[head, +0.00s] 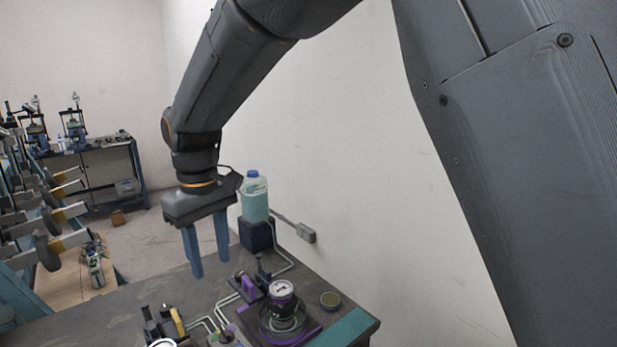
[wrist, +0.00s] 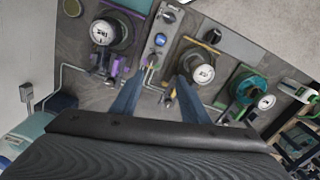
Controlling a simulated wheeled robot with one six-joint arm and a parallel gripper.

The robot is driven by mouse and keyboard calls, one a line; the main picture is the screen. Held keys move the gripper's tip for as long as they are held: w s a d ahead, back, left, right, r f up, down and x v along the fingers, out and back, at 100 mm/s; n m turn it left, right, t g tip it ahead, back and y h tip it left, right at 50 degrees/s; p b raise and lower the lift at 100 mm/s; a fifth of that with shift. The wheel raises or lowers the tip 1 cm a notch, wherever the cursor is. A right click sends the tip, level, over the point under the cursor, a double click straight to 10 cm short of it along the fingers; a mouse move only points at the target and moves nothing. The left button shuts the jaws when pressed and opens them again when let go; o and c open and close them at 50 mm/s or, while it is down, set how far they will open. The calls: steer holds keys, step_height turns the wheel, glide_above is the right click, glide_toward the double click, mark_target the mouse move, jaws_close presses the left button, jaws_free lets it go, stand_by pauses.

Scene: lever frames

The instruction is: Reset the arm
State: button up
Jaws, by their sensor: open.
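My gripper (head: 209,268) hangs from my arm with its two blue fingers pointing down, above the dark bench top (head: 105,318). The fingers are apart, with nothing between them. In the wrist view my gripper (wrist: 161,80) also shows spread fingers over the bench fittings. A round device with a white dial (head: 282,289) stands near the bench's right end, on a purple-edged base. The wrist view shows this kind of dial at upper left (wrist: 103,32), another in the middle (wrist: 204,74) and one at right with a teal ring (wrist: 250,84).
A bottle of teal liquid (head: 255,200) stands on a dark block (head: 256,235) beside the gripper, near the white wall. Thin pipes and small levers cover the bench. A rack with rollers (head: 48,250) is at left, and another bench (head: 90,175) stands farther back.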

steer(key=d+f+m+b, duration=0.3)
steer(key=d+f, duration=0.2)
steer(key=d, duration=0.5)
steer(key=d+f+m+t+b, duration=0.1)
steer(key=d+f+m+b, duration=0.3)
steer(key=d, duration=0.6)
steer(key=d+f+m+b, duration=0.1)
steer(key=d+f, duration=0.6)
steer(key=d, duration=0.3)
steer(key=s+d+f+m+b, duration=0.2)
steer(key=s+d+f, duration=0.3)
steer(key=d, duration=0.3)
steer(key=shift+s+d+f+m+b, duration=0.2)
steer(key=shift+s+d+m+b, duration=0.2)
steer(key=shift+s+b, duration=0.2)
